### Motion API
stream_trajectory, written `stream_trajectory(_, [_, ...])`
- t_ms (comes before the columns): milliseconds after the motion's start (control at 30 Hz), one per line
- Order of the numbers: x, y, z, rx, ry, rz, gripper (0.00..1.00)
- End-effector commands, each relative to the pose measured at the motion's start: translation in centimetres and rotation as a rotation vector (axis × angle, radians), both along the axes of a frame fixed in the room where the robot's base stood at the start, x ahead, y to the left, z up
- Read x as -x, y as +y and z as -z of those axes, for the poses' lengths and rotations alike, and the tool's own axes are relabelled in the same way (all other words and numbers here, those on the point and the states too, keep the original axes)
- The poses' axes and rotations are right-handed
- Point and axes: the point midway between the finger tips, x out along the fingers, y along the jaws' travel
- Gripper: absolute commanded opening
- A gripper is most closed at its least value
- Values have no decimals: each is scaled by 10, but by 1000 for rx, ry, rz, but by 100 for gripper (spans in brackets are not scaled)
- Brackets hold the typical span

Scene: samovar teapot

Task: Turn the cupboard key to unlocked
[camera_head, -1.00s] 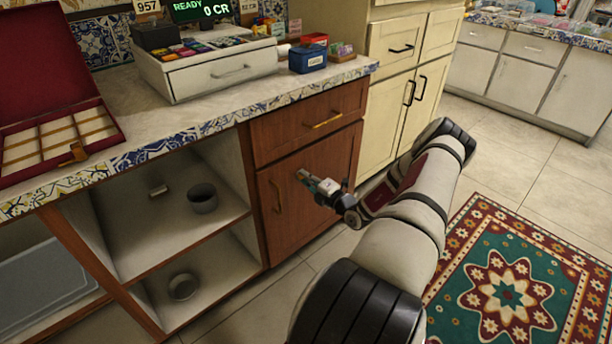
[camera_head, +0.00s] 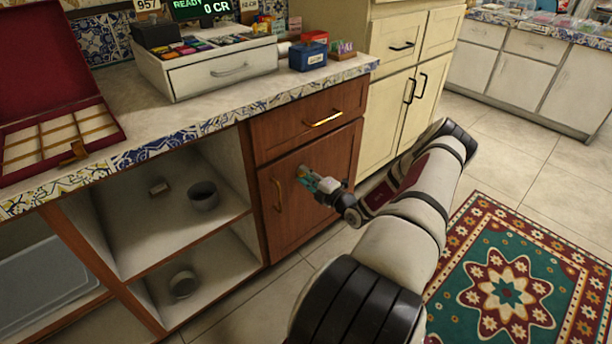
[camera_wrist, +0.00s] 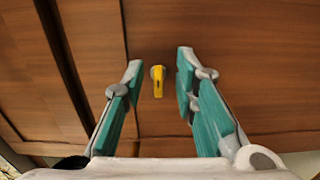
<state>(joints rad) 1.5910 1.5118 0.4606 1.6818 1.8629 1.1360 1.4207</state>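The cupboard door (camera_head: 290,221) is reddish-brown wood, shut, below a drawer in the counter. In the wrist view the yellow key (camera_wrist: 158,84) stands out from the cupboard wood (camera_wrist: 220,25) on a small round grey lock plate. My gripper (camera_wrist: 158,68) is open, with its teal-padded fingers on either side of the key and a gap on both sides. No contact with the key shows. In the head view my gripper (camera_head: 306,179) is at the upper part of the door and the key is hard to make out there.
A brass door handle (camera_head: 277,195) is left of my gripper, and a brass drawer handle (camera_head: 324,118) is above it. Open shelves with a grey cup (camera_head: 203,195) are to the left. A patterned rug (camera_head: 510,285) lies on the floor at right.

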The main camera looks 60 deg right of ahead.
Motion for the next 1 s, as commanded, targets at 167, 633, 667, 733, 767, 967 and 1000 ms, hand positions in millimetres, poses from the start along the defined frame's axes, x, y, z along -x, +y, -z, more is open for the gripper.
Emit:
stream_trajectory(167, [0, 0, -1, 1, -1, 0, 27])
stream_trajectory(633, [60, 13, -1, 1, 0, 3, 27])
stream_trajectory(667, [66, 15, -1, 1, 0, 3, 27])
stream_trajectory(733, [79, 18, 0, 0, 1, 3, 27])
stream_trajectory(767, [84, 19, 0, 0, 0, 2, 27])
stream_trajectory(967, [109, 26, 0, 1, 0, 1, 27])
stream_trajectory(1000, [112, 26, 0, 1, -1, 1, 27])
